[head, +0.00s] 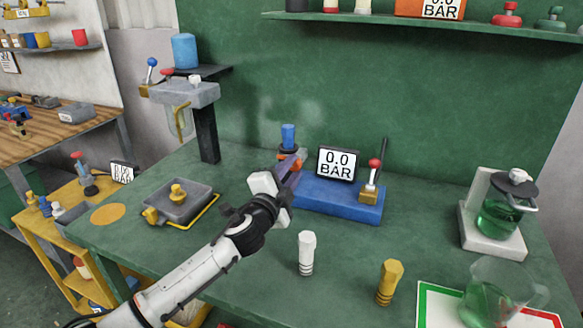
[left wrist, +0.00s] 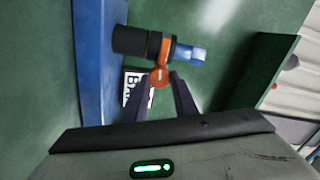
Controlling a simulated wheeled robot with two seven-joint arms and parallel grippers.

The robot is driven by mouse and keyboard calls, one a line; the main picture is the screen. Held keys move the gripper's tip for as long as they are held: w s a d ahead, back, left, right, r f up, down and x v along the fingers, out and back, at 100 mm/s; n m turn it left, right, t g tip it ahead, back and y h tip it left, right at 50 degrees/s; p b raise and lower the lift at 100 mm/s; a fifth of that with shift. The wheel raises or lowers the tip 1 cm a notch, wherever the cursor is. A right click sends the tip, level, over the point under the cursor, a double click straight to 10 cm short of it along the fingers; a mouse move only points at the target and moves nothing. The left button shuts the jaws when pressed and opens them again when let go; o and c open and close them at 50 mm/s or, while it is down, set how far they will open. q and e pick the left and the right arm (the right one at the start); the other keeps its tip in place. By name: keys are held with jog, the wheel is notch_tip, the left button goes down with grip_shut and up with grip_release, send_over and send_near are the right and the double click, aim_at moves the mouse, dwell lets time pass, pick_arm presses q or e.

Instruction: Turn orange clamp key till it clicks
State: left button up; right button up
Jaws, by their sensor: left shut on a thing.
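The orange clamp key (head: 298,164) is by the blue-topped fitting (head: 288,135) at the left end of the blue base (head: 345,200). In the left wrist view the key (left wrist: 164,58) is an orange band beside a black collar (left wrist: 130,41), with a rounded tab. My left gripper (head: 293,168) reaches the key from the front. In the left wrist view its two dark fingers (left wrist: 162,82) are shut on the tab. The fingers partly hide the tab and the display behind. My right gripper is not in view.
A "0.0 BAR" display (head: 338,162) and a red-knobbed lever (head: 374,172) stand on the blue base. A white fitting (head: 306,252) and a brass fitting (head: 390,281) stand in front. A grey tray (head: 180,203) lies left. The green bench between is mostly clear.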

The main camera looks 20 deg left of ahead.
pick_arm(q)
jog(key=shift+m, duration=0.4)
jog(key=o, duration=1.1)
jog(key=shift+c, duration=0.2)
jog(key=s, duration=1)
jog(key=shift+s+a, duration=0.15)
jog(key=shift+a, duration=0.05)
